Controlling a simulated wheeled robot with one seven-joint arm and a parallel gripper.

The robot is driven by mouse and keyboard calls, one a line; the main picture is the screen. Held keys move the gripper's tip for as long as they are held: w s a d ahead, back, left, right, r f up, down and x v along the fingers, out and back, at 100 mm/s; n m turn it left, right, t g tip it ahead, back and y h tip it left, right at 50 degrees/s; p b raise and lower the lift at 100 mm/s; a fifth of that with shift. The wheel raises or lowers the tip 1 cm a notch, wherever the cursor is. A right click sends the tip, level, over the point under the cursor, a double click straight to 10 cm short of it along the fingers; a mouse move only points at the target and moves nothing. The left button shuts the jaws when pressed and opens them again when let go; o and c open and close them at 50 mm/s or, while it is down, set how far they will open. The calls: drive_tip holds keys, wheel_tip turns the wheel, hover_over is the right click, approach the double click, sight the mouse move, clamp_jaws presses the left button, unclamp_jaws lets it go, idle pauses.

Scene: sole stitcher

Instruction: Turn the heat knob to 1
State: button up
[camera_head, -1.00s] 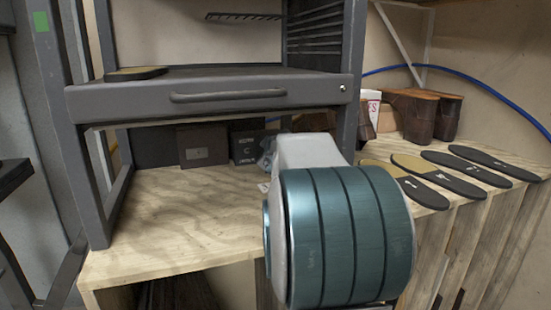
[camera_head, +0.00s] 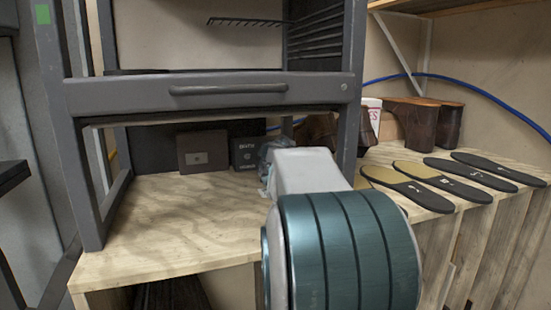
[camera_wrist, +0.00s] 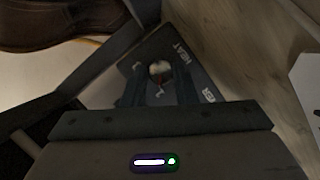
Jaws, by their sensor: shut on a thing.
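The heat knob (camera_wrist: 160,70) is a small pale round knob on a dark panel (camera_wrist: 203,84) with white lettering that reads HEAT, in the wrist view. My gripper (camera_wrist: 160,88) has one finger on each side of the knob and is shut on it. The fingers hide part of the knob and panel, and I cannot read its setting. In the head view my gripper (camera_head: 276,155) is partly visible under the grey frame, just beyond my arm. A dark box with white lettering (camera_head: 245,153) stands just left of it; the knob is not discernible there.
A grey metal frame with a handled drawer front (camera_head: 225,92) stands over the wooden bench (camera_head: 170,215). A brown box (camera_head: 203,150) sits at the back. Several insoles (camera_head: 480,172) and brown shoes (camera_head: 415,120) lie to the right. The bench's front left is clear.

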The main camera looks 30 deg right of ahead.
drive_tip(key=o, duration=1)
drive_tip(key=v, duration=1.4)
drive_tip(key=shift+p, duration=0.35)
drive_tip(key=shift+w, duration=0.1)
